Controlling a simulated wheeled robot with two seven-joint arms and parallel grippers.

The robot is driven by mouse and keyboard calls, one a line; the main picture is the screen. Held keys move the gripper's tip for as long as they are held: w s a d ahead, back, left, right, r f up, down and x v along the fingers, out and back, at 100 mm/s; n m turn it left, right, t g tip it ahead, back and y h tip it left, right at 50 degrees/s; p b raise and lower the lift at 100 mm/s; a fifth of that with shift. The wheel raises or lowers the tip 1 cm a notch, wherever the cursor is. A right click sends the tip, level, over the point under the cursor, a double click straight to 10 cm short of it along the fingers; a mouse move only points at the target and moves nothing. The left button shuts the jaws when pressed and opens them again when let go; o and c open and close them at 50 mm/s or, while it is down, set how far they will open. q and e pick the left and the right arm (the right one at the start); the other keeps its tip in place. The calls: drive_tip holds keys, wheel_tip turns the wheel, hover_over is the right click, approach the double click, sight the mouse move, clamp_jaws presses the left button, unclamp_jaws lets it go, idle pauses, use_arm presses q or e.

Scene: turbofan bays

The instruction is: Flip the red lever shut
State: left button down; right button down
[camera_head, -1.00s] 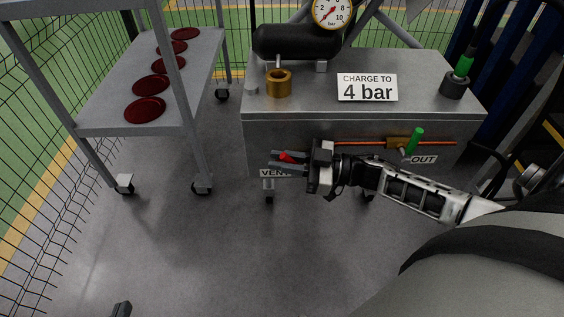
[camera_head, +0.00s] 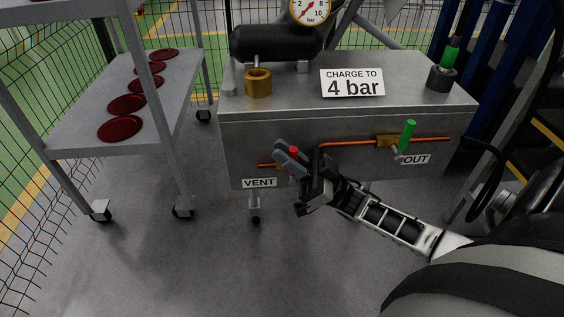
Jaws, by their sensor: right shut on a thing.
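The red lever (camera_head: 294,151) is on the front face of the grey metal cabinet, above and right of the VENT label (camera_head: 260,183). A short piece of orange pipe shows just left of the fingers. My left gripper is not in view.
A green lever (camera_head: 408,134) stands upright on a brass valve by the OUT label (camera_head: 415,159). An orange pipe runs along the cabinet front (camera_head: 240,145). A shelf cart (camera_head: 85,135) with red discs stands left. The floor in front is clear.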

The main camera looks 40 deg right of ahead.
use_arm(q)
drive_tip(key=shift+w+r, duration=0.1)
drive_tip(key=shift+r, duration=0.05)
use_arm(e)
drive_tip(key=shift+s+d, duration=0.1)
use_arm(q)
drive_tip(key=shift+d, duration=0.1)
use_arm(e)
drive_tip(key=c, duration=1.4)
unclamp_jaws()
